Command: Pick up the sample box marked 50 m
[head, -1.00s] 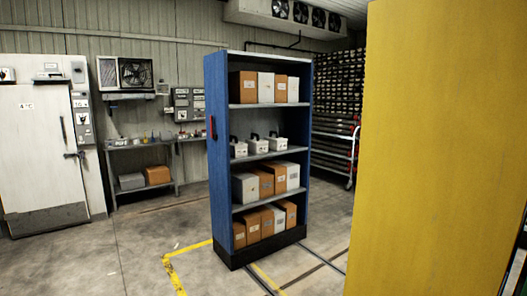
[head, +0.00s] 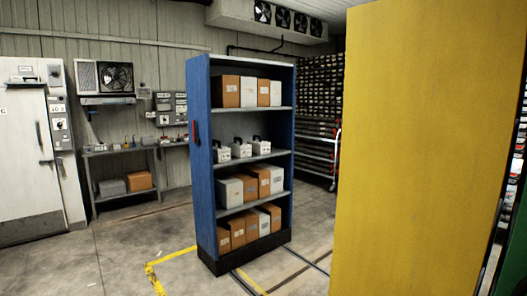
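A blue shelf unit (head: 203,150) stands on the floor in the middle of the head view, some way off. Its second shelf from the top holds a row of small white boxes with dark handles: a left one (head: 222,155), a middle one (head: 241,151) and a right one (head: 261,148). Their labels are too small to read, so I cannot tell which is marked 50 m. The other shelves hold larger brown and white boxes, also unreadable. My gripper is not in view.
A large yellow panel (head: 415,150) fills the near right. Yellow floor lines (head: 165,260) and dark floor rails run by the blue unit. A white door (head: 28,160) and a workbench (head: 120,150) stand at the back left. The floor at front left is clear.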

